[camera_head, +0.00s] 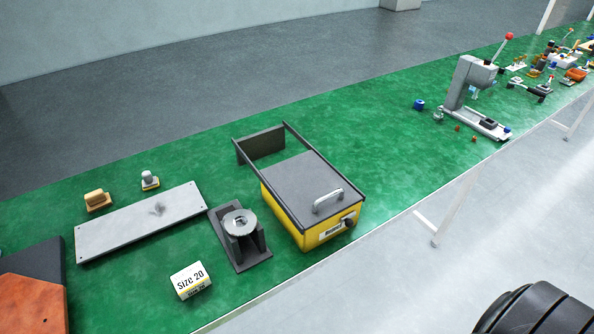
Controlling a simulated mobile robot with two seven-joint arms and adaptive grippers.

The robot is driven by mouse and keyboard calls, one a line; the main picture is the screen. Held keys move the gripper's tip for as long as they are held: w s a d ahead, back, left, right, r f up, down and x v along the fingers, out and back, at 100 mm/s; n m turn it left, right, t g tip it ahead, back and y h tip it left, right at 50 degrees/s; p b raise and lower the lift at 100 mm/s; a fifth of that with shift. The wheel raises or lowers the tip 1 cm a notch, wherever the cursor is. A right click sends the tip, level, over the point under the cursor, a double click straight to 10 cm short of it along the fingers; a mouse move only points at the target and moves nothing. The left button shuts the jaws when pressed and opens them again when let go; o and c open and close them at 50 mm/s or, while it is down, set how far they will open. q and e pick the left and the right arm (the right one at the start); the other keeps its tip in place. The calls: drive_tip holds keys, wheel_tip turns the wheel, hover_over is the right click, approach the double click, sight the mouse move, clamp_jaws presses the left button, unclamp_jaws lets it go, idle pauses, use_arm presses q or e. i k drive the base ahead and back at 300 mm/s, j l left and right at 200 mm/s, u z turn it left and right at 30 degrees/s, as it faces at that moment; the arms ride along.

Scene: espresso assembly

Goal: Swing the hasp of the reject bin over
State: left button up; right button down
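The reject bin (311,237) is a yellow box on the green table, just right of the picture's middle. A flat grey lid (300,185) with a light metal handle (328,200) covers it, inside a dark frame that extends behind the box. Its front face carries a white label (331,232), too small to read surely. A small black fitting, which looks like the hasp (348,221), sits at the right of the front face; I cannot tell how it is turned. Neither of my grippers is in view.
A grey lever press (474,95) stands further right.

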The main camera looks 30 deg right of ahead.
sight(349, 223)
drive_tip(key=z, duration=1.3)
